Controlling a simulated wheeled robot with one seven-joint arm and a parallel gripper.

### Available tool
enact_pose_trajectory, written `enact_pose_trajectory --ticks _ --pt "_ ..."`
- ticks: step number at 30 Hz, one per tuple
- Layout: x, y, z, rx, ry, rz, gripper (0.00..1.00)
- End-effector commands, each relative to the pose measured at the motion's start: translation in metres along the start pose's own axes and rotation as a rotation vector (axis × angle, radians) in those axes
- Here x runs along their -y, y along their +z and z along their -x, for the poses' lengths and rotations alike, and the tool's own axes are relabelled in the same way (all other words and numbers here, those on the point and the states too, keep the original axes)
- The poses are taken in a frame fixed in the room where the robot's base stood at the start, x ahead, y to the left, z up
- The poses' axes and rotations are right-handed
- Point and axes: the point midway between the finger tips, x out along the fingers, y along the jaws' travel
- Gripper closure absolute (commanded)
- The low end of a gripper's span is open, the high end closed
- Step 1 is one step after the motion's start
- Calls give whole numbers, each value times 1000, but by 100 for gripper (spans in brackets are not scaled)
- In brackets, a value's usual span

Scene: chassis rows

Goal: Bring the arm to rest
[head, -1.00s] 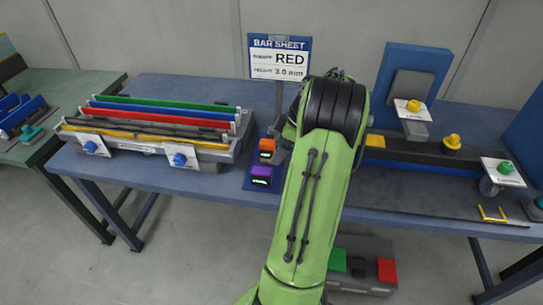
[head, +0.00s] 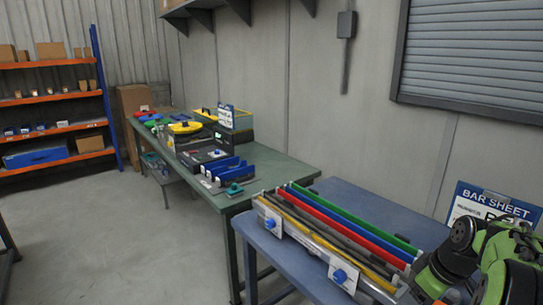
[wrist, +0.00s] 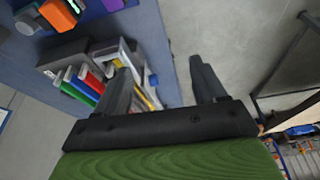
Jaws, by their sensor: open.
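My gripper (wrist: 165,85) shows in the wrist view with its two dark fingers apart and nothing between them. It hangs over the front edge of the blue bench, with grey floor beyond the fingertips. In the head view part of my green and black arm shows at the lower right; the gripper's fingers cannot be made out there. The rack of coloured bars (head: 340,230) lies on the blue bench left of my arm, and it also shows behind the left finger in the wrist view (wrist: 90,82).
The bar sheet sign (head: 485,203) stands behind my arm. A green table (head: 262,172) with blue holders and boxes adjoins the blue bench (head: 262,243). Shelving with orange boards (head: 50,95) stands at the far left. The floor (head: 150,250) left of the tables is clear.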

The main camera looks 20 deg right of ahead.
Motion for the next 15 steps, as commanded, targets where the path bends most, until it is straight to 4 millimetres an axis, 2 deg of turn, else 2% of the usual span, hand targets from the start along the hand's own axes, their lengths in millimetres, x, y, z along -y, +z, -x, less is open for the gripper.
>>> enact_pose_trajectory --ticks 1,3,4,6,9,12,15 --pt "41 -28 18 10 24 -4 30" --pt "94 -50 35 12 58 -43 30" --pt "117 -54 42 8 73 -62 30" --pt "168 -56 56 -12 103 -106 30" --pt "228 -39 71 -65 128 -172 30" --pt "265 -14 77 -123 131 -236 30" --pt "281 5 77 -160 123 -282 30"
